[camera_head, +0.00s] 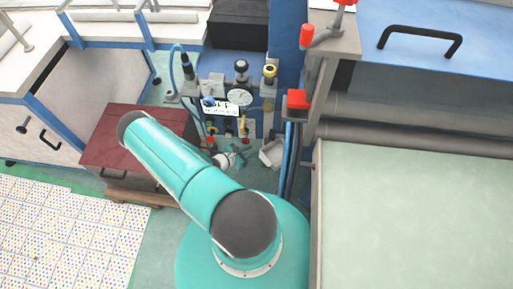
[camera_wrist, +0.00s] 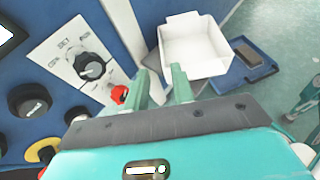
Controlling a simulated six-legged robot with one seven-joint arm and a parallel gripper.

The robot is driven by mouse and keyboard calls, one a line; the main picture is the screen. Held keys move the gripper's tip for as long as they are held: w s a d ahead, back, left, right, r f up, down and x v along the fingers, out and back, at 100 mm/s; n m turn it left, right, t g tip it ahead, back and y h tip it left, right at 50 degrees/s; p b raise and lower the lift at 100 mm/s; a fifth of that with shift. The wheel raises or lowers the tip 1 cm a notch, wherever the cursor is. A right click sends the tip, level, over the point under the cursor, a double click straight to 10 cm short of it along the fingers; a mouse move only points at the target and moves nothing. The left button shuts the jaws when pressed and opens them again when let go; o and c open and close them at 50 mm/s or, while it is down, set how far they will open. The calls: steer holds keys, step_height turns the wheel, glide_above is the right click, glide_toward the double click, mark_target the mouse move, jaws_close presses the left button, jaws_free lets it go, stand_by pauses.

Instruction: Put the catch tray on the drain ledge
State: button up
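A white open-topped box, which looks like the catch tray (camera_wrist: 196,42), is empty and upright in the wrist view, just beyond my fingertips.
A blue control panel with a dial (camera_wrist: 90,66), knobs and a red button (camera_wrist: 120,94) stands close at the left of my fingers. A dark red box (camera_head: 128,134) is left, a large machine (camera_head: 412,200) right.

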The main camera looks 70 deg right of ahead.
steer(key=shift+w+a+r, duration=0.1)
steer(key=shift+a, duration=0.15)
steer(key=w+a+r+m+y, duration=0.1)
steer(key=w+a+r+m, duration=0.15)
steer(key=w+r, duration=0.5)
steer(key=w+a+r+m+y, duration=0.1)
steer(key=w+a+r+m, duration=0.15)
steer(key=w+r, duration=0.55)
steer(key=w+a+r+m+t+y, duration=0.1)
steer(key=w+a+r+m+t, duration=0.15)
steer(key=a+r, duration=0.45)
steer(key=w+a+r+m+t+y, duration=0.1)
steer(key=w+a+r+m+y, duration=0.15)
steer(key=r, duration=0.95)
steer(key=a+r+m+t+y, duration=0.15)
steer(key=a+r+t, duration=0.25)
steer(key=a+r, duration=0.95)
steer(key=s+a+r+t+y, duration=0.4)
steer(key=s+a+r, duration=0.5)
steer(key=a+r, duration=0.3)
steer(key=shift+s+a+r+t, duration=0.15)
steer(key=shift+a+r+t, duration=0.2)
steer(key=shift+t, duration=0.3)
